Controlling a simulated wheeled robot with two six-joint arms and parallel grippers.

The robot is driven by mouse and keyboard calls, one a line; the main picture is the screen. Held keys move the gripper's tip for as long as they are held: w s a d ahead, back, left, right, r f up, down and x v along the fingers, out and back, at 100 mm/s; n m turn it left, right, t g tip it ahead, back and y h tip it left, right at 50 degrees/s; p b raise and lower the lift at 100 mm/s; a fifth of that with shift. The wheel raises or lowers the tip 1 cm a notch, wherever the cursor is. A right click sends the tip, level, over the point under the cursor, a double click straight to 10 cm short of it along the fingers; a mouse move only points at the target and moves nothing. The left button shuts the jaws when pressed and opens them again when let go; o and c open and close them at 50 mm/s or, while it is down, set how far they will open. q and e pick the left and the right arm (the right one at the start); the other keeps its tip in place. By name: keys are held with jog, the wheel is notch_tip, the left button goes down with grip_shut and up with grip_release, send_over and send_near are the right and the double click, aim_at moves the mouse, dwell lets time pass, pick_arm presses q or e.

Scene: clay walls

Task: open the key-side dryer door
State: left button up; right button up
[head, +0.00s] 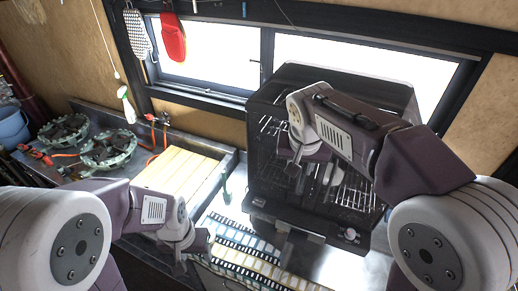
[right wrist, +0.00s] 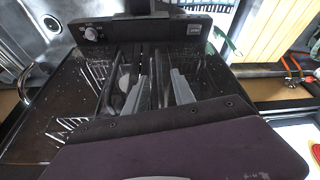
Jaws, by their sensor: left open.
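The dryer (head: 262,130) is a black box with see-through dark panels and wire racks inside, standing on the counter below the window. Its front bottom strip carries a knob (head: 350,234), which also shows in the right wrist view (right wrist: 92,33). No key shows, and I cannot tell which panel is the key-side door; no panel visibly stands open. My right gripper (head: 313,172) is in front of the dryer; the right wrist view shows its two grey fingers (right wrist: 160,92) apart with nothing between them. My left gripper (head: 194,248) is open and empty, low and left of the dryer.
A wooden slatted board (head: 178,172) lies left of the dryer. Green round objects (head: 108,148) and red-handled tools (head: 36,155) lie on the far left counter. A film-like patterned strip (head: 240,255) lies at the front. A red mitt (head: 172,38) hangs by the window.

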notch_tip(320, 180, up, 2)
jog(key=a, duration=0.1)
jog(key=p, duration=0.2)
send_over(296, 191)
notch_tip(296, 191, down, 7)
jog(key=shift+w+f, duration=0.3)
jog(key=shift+f, duration=0.05)
jog(key=shift+s+d+t, duration=0.1)
jog(key=shift+d+t, duration=0.2)
pick_arm(q)
jog(key=r, duration=0.3)
jog(key=shift+s+d+r, duration=0.1)
jog(key=shift+s+d, duration=0.15)
jog(key=shift+d, duration=0.15)
pick_arm(e)
jog(key=shift+a, duration=0.2)
grip_shut()
